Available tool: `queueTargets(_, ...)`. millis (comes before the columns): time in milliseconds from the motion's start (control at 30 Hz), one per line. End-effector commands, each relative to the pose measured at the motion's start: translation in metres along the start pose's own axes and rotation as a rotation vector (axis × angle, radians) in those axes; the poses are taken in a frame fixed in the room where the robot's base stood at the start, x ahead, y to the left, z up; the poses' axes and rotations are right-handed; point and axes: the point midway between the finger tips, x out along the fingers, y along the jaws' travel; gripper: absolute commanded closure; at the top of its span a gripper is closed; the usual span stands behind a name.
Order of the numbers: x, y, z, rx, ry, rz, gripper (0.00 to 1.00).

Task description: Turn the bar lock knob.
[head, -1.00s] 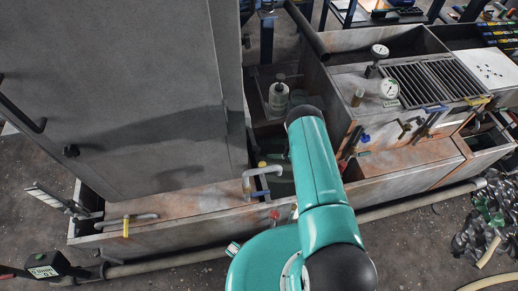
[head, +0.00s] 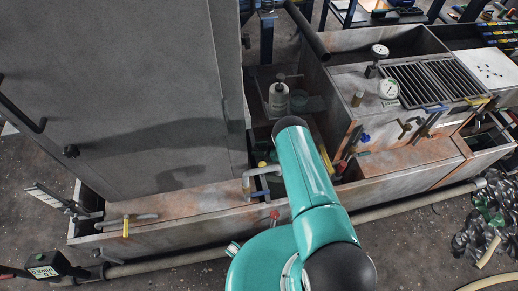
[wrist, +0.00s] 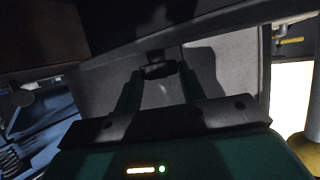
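In the wrist view a dark knob-like part (wrist: 155,69) hangs on a short stem below a dark beam, in front of a grey plate. It may be the bar lock knob. My gripper (wrist: 159,72) points at it, its two green fingers apart, one on each side of the knob. I cannot tell whether they touch it. In the head view my gripper is hidden beyond my teal arm.
The tall grey cabinet (head: 130,85) stands left of my arm. A bent grey pipe (head: 262,172) and a white bottle (head: 278,100) are near the arm. Gauges (head: 388,89) and a slatted grate (head: 435,80) lie to the right. A dark beam (wrist: 185,32) crosses above my fingers.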

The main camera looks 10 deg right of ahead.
Motion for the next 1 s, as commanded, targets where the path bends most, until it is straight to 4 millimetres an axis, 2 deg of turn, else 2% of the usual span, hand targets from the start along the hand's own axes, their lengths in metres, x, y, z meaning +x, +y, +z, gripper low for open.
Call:
queueTargets(267,-0.0007,0.0005,-0.0012,0.018,0.005,0.044,0.83)
queueTargets(700,0.0002,-0.0048,-0.0015,0.153,0.002,0.371,0.83)
queueTargets(1000,0.0006,-0.0052,-0.0011,0.158,0.001,0.385,0.83)
